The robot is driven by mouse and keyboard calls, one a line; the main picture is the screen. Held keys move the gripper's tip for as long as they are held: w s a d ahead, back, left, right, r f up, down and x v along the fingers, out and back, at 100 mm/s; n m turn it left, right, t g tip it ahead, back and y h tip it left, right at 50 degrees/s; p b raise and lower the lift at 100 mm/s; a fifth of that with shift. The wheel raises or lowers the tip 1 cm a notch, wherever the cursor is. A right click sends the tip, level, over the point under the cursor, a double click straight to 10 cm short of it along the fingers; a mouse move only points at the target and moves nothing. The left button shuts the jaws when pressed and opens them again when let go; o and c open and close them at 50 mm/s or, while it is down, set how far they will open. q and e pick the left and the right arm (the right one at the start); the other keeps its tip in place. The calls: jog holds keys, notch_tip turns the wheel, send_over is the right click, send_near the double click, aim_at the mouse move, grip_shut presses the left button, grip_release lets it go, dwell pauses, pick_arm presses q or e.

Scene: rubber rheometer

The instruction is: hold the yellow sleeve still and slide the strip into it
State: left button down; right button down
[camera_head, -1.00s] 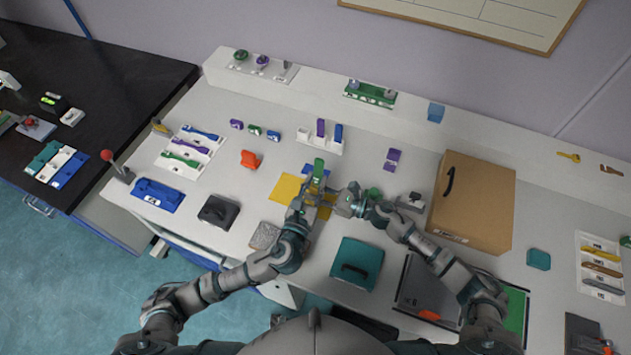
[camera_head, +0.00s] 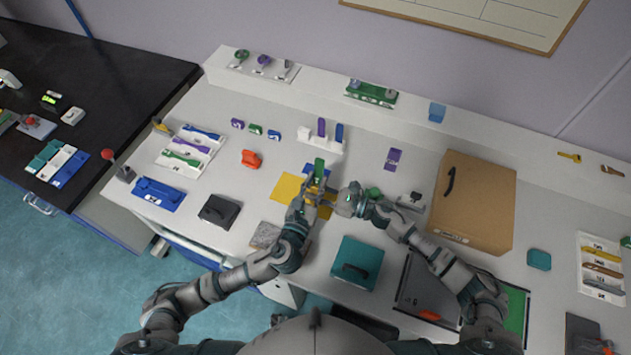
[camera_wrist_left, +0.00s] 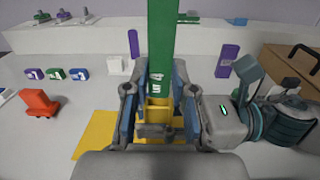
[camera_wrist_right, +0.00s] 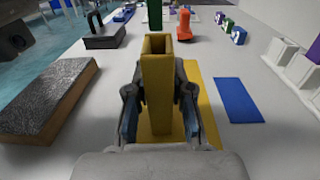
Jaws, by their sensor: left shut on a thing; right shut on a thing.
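The green strip (camera_wrist_left: 162,45) stands upright in my left gripper (camera_wrist_left: 158,108), which is shut on it; the strip rises well above the jaws. The yellow sleeve (camera_wrist_right: 156,85) is upright in my right gripper (camera_wrist_right: 158,105), shut around its sides; its open, hollow top shows in the right wrist view. The strip (camera_wrist_right: 155,12) shows beyond and above that opening in the same view. In the left wrist view yellow shows just below the strip's lower part, between the fingers; whether the strip's end is inside the sleeve is unclear. In the head view both grippers (camera_head: 308,198) (camera_head: 335,197) are close together.
A grey block (camera_wrist_right: 45,100), a black handled block (camera_head: 219,211) and a teal case (camera_head: 356,264) stand nearby. An orange piece (camera_head: 250,158) sits left; a cardboard box (camera_head: 475,200) stands right.

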aim_at(315, 192)
pick_arm(q)
jog(key=shift+a+f, duration=0.1)
jog(key=shift+f, duration=2.05)
jog(key=c, duration=0.9)
grip_release()
jog(key=v, duration=1.1)
jog(key=shift+s+a, duration=0.2)
jog(key=shift+s, duration=0.2)
pick_arm(e)
jog(key=c, duration=0.9)
grip_release()
jog(key=shift+c, duration=0.2)
